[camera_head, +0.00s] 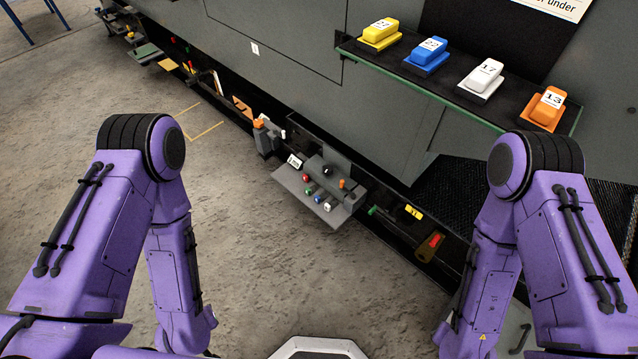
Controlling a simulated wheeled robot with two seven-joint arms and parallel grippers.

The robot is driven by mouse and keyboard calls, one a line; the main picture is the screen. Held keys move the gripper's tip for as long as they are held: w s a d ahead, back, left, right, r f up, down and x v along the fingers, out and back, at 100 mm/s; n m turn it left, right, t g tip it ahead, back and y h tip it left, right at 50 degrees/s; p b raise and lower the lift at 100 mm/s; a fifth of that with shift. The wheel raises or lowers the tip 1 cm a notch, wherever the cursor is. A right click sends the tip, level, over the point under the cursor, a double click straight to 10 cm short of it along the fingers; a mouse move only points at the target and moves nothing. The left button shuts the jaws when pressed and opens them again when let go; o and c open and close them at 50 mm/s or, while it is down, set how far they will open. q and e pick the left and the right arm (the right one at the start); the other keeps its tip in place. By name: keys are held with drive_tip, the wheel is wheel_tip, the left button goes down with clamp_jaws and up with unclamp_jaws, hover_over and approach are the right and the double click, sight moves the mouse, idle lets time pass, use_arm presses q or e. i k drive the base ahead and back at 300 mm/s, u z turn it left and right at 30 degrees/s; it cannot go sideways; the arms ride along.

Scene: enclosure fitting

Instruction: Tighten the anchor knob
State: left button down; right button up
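A small grey fixture (318,195) stands near the floor, in front of the enclosure's lower edge, at the centre of the head view. It carries a round black knob (328,170), an orange piece (342,184) and several small coloured pieces, among them a red one (306,177) and a green one (311,190). Which of these is the anchor knob, I cannot tell; the parts are small and no label for it is readable. Both my purple forearms hang down at the left and right, well apart from the fixture. Neither gripper shows.
A dark shelf (450,92) at the upper right holds yellow, blue, white and orange numbered blocks. A grey post with an orange top (259,124) stands left of the fixture. A red-marked handle (434,242) lies to its right. Concrete floor (290,270) in front is clear.

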sight(328, 170)
drive_tip(key=u, duration=0.05)
drive_tip(key=k, duration=0.6)
drive_tip(key=u, duration=0.35)
drive_tip(key=i, duration=1.2)
drive_tip(key=u, duration=0.5)
